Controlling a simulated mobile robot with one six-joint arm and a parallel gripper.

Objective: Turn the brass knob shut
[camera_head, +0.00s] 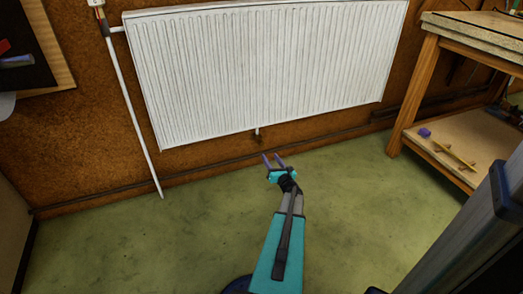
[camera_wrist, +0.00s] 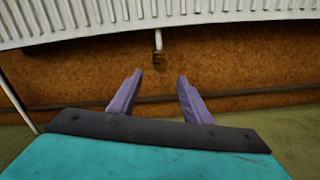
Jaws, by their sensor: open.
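A small brownish, brass-coloured knob (camera_wrist: 160,58) sits at the lower end of a short pale stub under the radiator's bottom edge. It also shows in the head view as a small fitting (camera_head: 257,135) below the white radiator (camera_head: 265,70). Its exact shape and turned position are too small to tell. My gripper (camera_head: 272,158) is open and empty, below and slightly right of the fitting in the head view. In the wrist view, its two purple fingers (camera_wrist: 160,77) point toward the wall, apart from the knob, which appears above and between their tips.
A white pipe (camera_head: 134,115) runs down left of the radiator from a valve (camera_head: 97,3). A wooden workbench (camera_head: 414,95) stands at right, with a purple object (camera_head: 425,132) on its lower shelf. The green floor (camera_head: 150,235) is clear around my arm.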

